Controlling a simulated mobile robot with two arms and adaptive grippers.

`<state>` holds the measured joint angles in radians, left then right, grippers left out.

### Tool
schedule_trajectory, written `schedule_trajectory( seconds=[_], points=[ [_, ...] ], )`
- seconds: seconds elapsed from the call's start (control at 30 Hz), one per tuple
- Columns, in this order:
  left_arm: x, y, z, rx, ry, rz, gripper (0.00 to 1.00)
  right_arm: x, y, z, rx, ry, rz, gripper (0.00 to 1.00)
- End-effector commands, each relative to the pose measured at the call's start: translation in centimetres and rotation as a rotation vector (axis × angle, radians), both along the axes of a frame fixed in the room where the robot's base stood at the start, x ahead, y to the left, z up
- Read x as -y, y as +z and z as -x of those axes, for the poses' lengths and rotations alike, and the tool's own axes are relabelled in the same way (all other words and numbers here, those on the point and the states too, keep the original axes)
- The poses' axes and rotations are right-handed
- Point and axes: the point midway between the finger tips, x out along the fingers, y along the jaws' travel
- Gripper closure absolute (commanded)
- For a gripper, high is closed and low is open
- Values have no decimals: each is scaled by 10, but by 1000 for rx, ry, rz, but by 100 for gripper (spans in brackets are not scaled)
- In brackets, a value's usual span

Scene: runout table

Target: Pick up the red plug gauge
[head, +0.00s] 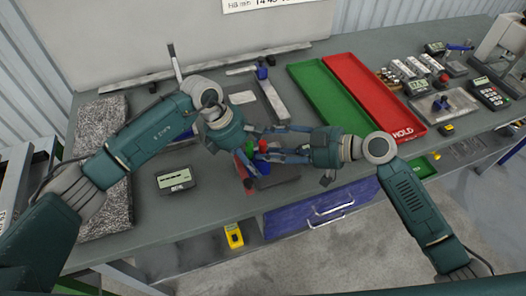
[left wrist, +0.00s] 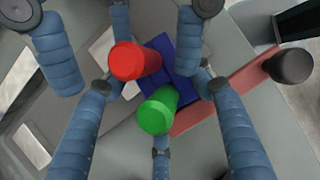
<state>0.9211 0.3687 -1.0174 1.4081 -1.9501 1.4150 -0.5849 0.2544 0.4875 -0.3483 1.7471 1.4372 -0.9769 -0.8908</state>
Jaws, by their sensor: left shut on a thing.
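The red plug gauge (left wrist: 135,62) shows its round red end in the left wrist view, beside a green plug gauge (left wrist: 158,110). Both are close to a blue block (left wrist: 180,58). In the head view the red gauge (head: 263,146) is small and partly covered by fingers. My left gripper (head: 252,152) is around this group, shut on the red plug gauge; its exact finger contact is hard to make out. My right gripper (head: 272,146) reaches in from the right with its fingers spread on the same spot, very near the left one.
A green tray (head: 318,98) and a red HOLD tray (head: 375,95) lie to the right. A digital readout (head: 175,180) and a granite slab (head: 100,130) are to the left. A blue drawer (head: 315,210) sits below the table's front edge. A dark knob (left wrist: 290,65) is nearby.

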Motion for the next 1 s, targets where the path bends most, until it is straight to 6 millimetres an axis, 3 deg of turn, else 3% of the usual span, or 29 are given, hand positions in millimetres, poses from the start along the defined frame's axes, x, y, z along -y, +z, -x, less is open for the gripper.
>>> schedule_trajectory(
  seconds=[0.13, 0.37, 0.73, 1.0],
  points=[
    [1, 1, 0, 3, 0, 3, 77, -2, 0, 2, -3, 5, -4, 53],
    [2, 1, 0, 3, 0, 4, 77, -3, 0, 3, -3, 6, -5, 99],
    [2, 2, 0, 4, -1, 6, 77, -3, 4, 2, -1, 6, -5, 100],
    [2, 2, -1, 3, 0, 6, 77, -3, 41, 2, 4, 8, -5, 100]
  ],
)
